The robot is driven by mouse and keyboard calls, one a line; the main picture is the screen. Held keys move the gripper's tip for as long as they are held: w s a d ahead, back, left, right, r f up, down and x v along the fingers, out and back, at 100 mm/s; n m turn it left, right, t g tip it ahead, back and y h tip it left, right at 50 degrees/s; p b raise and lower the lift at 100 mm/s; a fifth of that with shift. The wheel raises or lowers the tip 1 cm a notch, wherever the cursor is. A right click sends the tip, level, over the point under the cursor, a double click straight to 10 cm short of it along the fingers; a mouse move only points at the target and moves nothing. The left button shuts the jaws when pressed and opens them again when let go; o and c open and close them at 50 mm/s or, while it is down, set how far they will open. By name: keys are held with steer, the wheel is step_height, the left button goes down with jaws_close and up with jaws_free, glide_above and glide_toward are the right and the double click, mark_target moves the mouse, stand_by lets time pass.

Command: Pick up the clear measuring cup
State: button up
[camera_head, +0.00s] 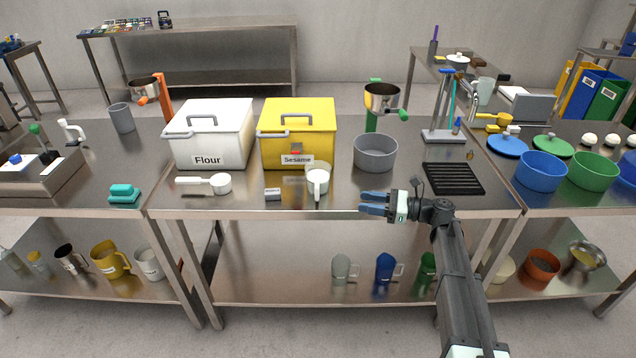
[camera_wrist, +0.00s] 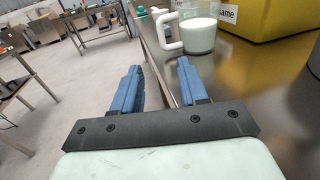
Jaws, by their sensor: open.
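A clear measuring cup (camera_head: 318,178) with white contents stands upright on the steel table, in front of the yellow Sesame bin. Its white handle points toward the table's front edge. In the wrist view the cup (camera_wrist: 200,36) is beyond my fingertips, with its handle on the left. My gripper (camera_head: 373,203) is open and empty at the table's front edge, to the right of the cup and apart from it. Its blue fingers (camera_wrist: 160,68) point left in the head view. A greyish, see-through cup (camera_head: 342,267) also stands on the lower shelf.
The yellow Sesame bin (camera_head: 297,133) and white Flour bin (camera_head: 212,135) stand behind. A grey bowl (camera_head: 375,153) is right of the cup. A small labelled block (camera_head: 272,194) and white scoop (camera_head: 205,184) lie left. Bare tabletop lies between cup and gripper.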

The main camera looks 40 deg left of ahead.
mark_target(318, 183)
steer(key=x, duration=1.4)
steer(key=shift+a+r, duration=0.15)
steer(key=shift+r, duration=0.1)
steer(key=shift+c, duration=0.2)
jaws_close()
stand_by(0.9)
